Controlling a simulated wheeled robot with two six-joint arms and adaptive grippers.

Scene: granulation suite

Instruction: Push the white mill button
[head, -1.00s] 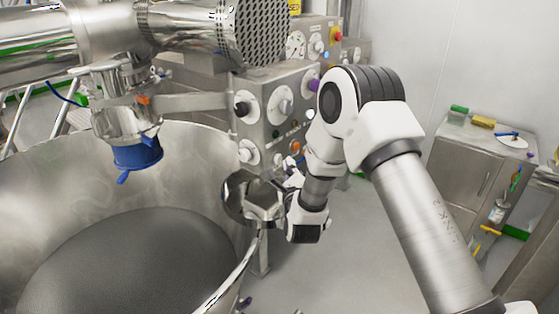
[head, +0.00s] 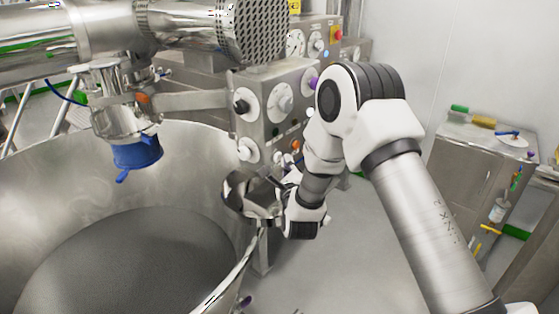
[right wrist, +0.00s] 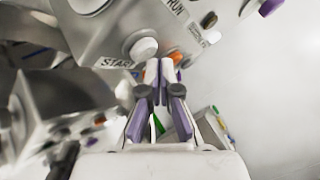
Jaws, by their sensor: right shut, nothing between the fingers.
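The steel control panel (head: 262,122) stands behind the large bowl in the head view. It carries round white dials, knobs and small coloured buttons. In the right wrist view a round white button (right wrist: 140,48) sits on the panel beside the word START. An orange button (right wrist: 176,57) is to its right. My right gripper (right wrist: 163,70) is shut and empty, its fingertips just below and right of the white button in that picture; I cannot tell whether they touch the panel. In the head view my right wrist largely hides the fingers. My left gripper is not in view.
The wide steel bowl (head: 190,140) fills the left, its rim close to my right wrist. A blue-ended steel fitting (head: 137,152) hangs over it. A steel cabinet (head: 464,165) with small items stands right. Grey floor between is clear.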

